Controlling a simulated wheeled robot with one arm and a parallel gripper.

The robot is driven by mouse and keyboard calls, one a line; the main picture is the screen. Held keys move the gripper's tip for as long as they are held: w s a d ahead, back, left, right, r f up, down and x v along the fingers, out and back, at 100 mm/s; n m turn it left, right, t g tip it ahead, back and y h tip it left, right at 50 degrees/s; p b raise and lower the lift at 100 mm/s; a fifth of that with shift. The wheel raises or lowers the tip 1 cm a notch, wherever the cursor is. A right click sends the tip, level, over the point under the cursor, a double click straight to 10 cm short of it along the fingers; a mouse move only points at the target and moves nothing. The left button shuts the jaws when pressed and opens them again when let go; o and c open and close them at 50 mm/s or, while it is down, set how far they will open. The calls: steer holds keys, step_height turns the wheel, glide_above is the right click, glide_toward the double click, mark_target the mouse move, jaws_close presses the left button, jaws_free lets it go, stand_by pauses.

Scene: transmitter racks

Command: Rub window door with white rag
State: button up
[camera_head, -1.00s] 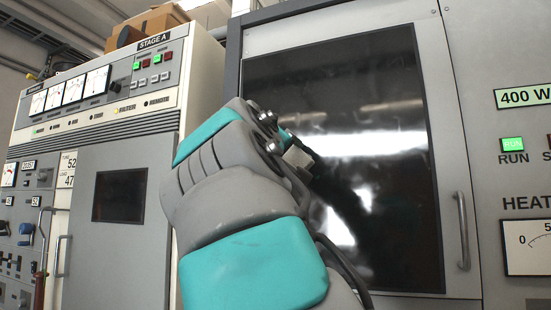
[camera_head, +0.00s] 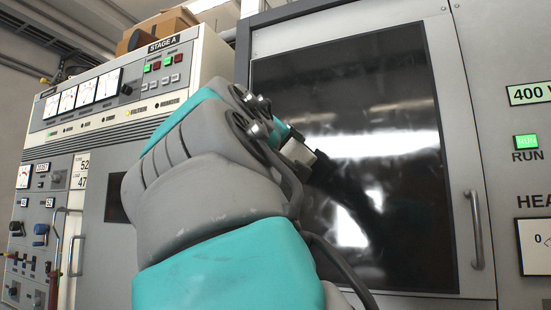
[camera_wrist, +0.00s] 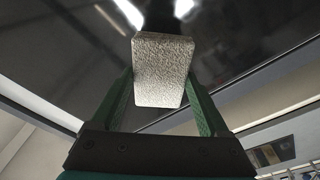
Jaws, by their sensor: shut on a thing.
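The window door is a grey framed door with a large dark glossy pane (camera_head: 400,90) and a vertical handle (camera_head: 474,230) at its right. The pane also fills the upper part of the wrist view (camera_wrist: 70,50). In the wrist view my gripper (camera_wrist: 162,95) is shut on the white rag (camera_wrist: 163,72), a pale, rough-textured block between its green fingers. The rag is close to the pane; I cannot tell whether it touches.
A Stage A rack (camera_head: 125,95) with meters and buttons stands at the left. A panel with a lit RUN button (camera_head: 525,142) is right of the door. Cardboard boxes (camera_head: 160,28) sit on the left rack. The door handle sticks out near the pane's right edge.

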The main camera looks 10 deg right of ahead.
steer(key=shift+s+a, duration=0.3)
steer(key=shift+s, duration=0.15)
steer(key=shift+v, duration=1.4)
steer(key=shift+a+r, duration=0.1)
steer(key=shift+a, duration=0.05)
